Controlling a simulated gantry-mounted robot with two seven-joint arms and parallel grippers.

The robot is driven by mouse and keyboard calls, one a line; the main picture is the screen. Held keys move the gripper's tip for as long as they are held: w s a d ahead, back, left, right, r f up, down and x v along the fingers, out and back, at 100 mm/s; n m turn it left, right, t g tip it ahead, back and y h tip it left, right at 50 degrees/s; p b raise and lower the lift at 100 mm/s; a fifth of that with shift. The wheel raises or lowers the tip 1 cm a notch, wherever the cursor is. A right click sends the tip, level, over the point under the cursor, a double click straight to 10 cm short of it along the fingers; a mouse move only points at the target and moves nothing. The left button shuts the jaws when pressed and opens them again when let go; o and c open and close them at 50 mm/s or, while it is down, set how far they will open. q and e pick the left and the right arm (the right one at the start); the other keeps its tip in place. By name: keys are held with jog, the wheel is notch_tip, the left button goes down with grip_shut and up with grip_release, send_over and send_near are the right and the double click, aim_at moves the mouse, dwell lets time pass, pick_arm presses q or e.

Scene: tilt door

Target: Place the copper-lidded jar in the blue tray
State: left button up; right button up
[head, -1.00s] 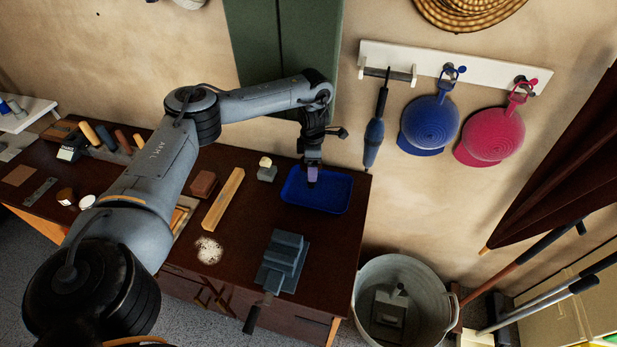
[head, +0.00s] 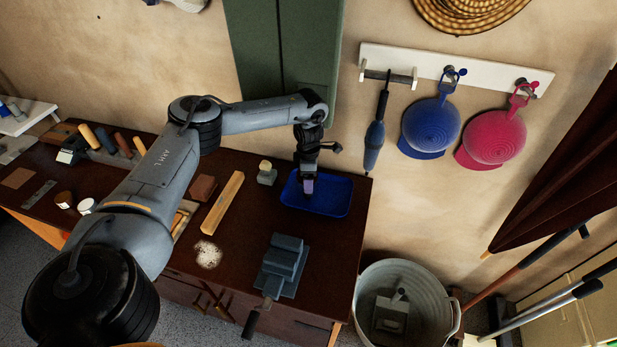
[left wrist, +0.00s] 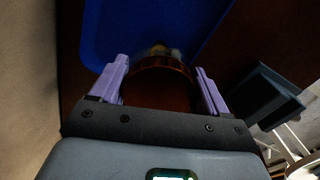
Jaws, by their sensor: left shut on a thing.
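The blue tray (head: 340,200) lies on the dark bench near its back right edge, against the wall. My left gripper (head: 308,188) is pointing down over the tray's left part. In the left wrist view its two lilac fingers (left wrist: 160,78) are shut on the copper-lidded jar (left wrist: 158,88), whose round brown-copper top shows between them. The tray's blue floor (left wrist: 140,25) fills the upper middle there. The jar is not distinguishable in the head view, and I cannot tell whether its base touches the tray. My right gripper is not in view.
A grey vise (head: 282,262) stands in front of the tray. A wooden bar (head: 222,202), a red-brown block (head: 203,188) and a small grey-green piece (head: 267,177) lie to the left. A dark blue umbrella (head: 375,140) hangs behind; a metal tub (head: 440,330) stands right of the bench.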

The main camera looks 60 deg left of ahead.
pick_arm(q)
jog(key=o, duration=1.7)
jog(key=shift+c, duration=0.2)
